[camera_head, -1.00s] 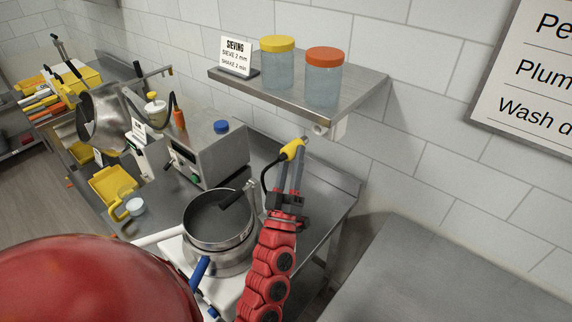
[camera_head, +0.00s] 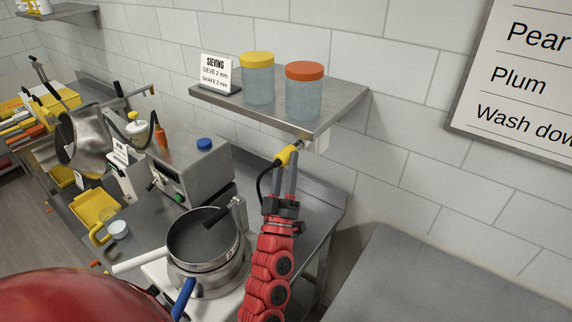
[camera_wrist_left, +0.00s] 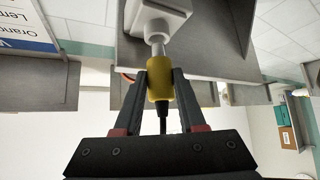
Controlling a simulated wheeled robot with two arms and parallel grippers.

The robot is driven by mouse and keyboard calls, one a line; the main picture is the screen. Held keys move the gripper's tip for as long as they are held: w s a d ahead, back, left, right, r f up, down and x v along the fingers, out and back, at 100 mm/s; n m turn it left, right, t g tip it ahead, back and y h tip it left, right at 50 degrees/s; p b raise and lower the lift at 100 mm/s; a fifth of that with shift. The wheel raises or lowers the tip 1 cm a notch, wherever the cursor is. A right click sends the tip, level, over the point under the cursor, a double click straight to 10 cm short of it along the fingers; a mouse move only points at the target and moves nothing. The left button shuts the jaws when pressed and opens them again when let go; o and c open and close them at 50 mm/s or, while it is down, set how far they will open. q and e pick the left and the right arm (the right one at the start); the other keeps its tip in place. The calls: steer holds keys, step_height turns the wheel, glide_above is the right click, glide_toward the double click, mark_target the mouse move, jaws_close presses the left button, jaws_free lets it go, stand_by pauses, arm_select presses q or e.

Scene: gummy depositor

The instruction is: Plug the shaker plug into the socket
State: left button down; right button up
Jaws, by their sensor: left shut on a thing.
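The yellow shaker plug (camera_head: 287,155) is held between the fingertips of my left gripper (camera_head: 284,167), just below the wall shelf. Its black cord hangs down to the left. The white socket (camera_head: 321,138) is on the wall under the shelf, partly hidden by it. In the left wrist view, the fingers close on both sides of the yellow plug (camera_wrist_left: 160,80). Its pale front end points at the round opening of the white socket (camera_wrist_left: 160,17) and meets it there. I cannot tell how deep it sits. My right gripper is out of view.
The steel shelf (camera_head: 335,102) holds two lidded jars and a sieving sign close above my gripper. A steel pan (camera_head: 203,238) sits left of my arm, with a grey machine box (camera_head: 195,170) behind it. A bare steel surface (camera_head: 420,285) lies at right.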

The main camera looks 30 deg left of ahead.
arm_select(q)
steer(key=shift+w+d+b, duration=0.15)
steer(key=shift+w+b, duration=0.35)
steer(key=shift+w, duration=0.75)
steer(key=shift+c, duration=2)
jaws_free()
